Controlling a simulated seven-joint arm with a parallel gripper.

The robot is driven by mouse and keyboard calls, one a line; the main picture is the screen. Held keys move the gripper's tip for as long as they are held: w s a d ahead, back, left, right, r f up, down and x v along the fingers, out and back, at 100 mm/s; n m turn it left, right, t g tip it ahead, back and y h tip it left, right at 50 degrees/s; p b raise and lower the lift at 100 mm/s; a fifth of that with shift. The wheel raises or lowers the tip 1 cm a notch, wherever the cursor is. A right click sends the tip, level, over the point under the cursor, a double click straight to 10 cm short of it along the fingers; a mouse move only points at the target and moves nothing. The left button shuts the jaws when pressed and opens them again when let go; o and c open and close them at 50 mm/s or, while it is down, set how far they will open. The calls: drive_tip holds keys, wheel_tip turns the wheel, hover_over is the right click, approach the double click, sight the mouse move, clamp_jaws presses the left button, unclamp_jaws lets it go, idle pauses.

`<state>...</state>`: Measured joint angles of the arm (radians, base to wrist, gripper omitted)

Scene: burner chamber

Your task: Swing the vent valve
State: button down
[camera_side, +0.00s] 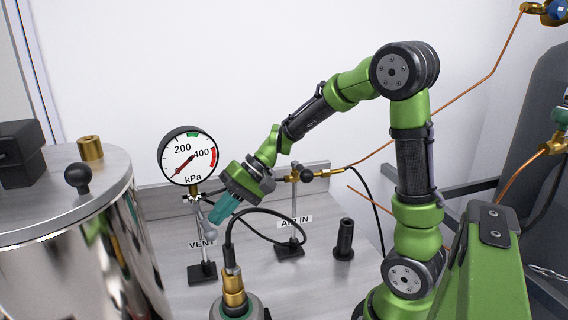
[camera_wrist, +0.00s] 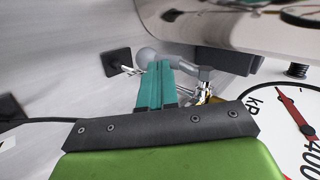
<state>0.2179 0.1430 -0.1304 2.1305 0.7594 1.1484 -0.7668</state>
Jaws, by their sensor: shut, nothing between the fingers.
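The vent valve (camera_side: 192,198) sits under the round pressure gauge (camera_side: 187,156), on a thin post above the VENT label (camera_side: 202,244). In the wrist view its grey lever (camera_wrist: 190,66) ends in a grey ball knob (camera_wrist: 148,55). My gripper (camera_side: 214,220) has teal fingers, pointing down and left just beside the valve. In the wrist view the fingers (camera_wrist: 158,66) are together, with nothing between them. Their tips overlap the lever near the knob; I cannot tell if they touch. In the side view the fingers partly hide the lever.
A large steel chamber (camera_side: 70,240) stands at the left, close to the valve. The AIR IN valve (camera_side: 306,175) is on a post to the right, with a black cable (camera_side: 268,211) looping in front. A black cylinder (camera_side: 344,240) stands on the bench (camera_side: 330,275).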

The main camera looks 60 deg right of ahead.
drive_tip(key=shift+w+a+f, duration=0.2)
drive_tip(key=shift+f, duration=0.2)
drive_tip(key=shift+w+a+f, duration=0.15)
drive_tip(key=shift+w+f, duration=0.05)
drive_tip(key=shift+f, duration=0.2)
drive_tip(key=v, duration=1.6)
drive_tip(key=x, duration=1.5)
drive_tip(key=shift+w+a, duration=0.2)
drive_tip(key=shift+a, duration=0.1)
drive_tip(key=shift+a+f, duration=0.1)
drive_tip(key=shift+f, duration=0.1)
